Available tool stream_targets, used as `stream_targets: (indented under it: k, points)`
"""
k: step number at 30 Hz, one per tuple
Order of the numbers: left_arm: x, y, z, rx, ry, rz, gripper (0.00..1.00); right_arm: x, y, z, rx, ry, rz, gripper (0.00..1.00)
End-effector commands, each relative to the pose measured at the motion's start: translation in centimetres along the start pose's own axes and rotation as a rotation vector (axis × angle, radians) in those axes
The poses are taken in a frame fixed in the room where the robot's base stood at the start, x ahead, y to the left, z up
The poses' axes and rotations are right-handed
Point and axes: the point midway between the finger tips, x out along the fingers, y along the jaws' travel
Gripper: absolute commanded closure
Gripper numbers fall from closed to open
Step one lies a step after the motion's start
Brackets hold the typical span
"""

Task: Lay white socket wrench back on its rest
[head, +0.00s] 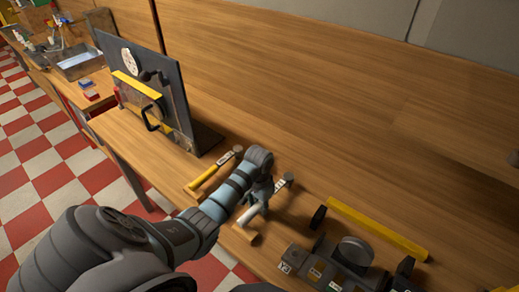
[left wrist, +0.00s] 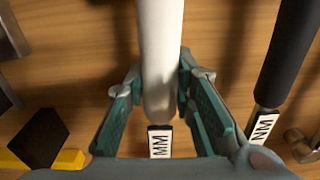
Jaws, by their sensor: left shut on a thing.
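The white socket wrench (head: 248,215) lies slanted on or just above the wooden bench in the head view. Its white handle (left wrist: 160,50) runs down between the fingers in the left wrist view. My left gripper (head: 262,197) is shut on this handle, with one finger on each side (left wrist: 163,100). My right gripper is not in view.
A yellow-handled wrench (head: 205,178) lies to the left. A dark upright panel (head: 150,85) stands behind it. To the right are a yellow bar (head: 380,230) and dark blocks with labels (head: 315,272). A dark handle (left wrist: 290,50) is close beside the right finger. The bench behind is clear.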

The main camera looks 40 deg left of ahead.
Motion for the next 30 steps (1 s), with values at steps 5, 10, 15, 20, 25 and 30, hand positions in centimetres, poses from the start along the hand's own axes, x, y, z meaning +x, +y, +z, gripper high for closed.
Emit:
stream_targets:
  k: [5, 10, 15, 20, 25, 30]
  points:
    - [0.5, 0.0, 0.0, 0.0, 0.001, 0.0, 1.0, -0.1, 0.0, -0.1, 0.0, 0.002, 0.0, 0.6]
    - [0.7, 0.0, 0.0, 0.0, 0.001, 0.0, 1.0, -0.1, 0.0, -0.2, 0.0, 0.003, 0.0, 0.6]
    - [0.7, 0.0, 0.0, 0.0, 0.001, 0.0, 0.64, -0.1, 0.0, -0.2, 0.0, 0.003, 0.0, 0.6]
    - [0.7, 0.0, 0.0, 0.0, 0.001, 0.0, 0.53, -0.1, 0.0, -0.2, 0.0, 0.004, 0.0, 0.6]
    - [0.8, 0.0, 0.1, 0.0, -0.001, 0.0, 0.53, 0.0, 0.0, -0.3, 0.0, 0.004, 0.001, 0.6]
    - [-1.1, -0.1, -0.1, 0.0, 0.004, -0.002, 0.53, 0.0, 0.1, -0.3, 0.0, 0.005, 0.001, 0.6]
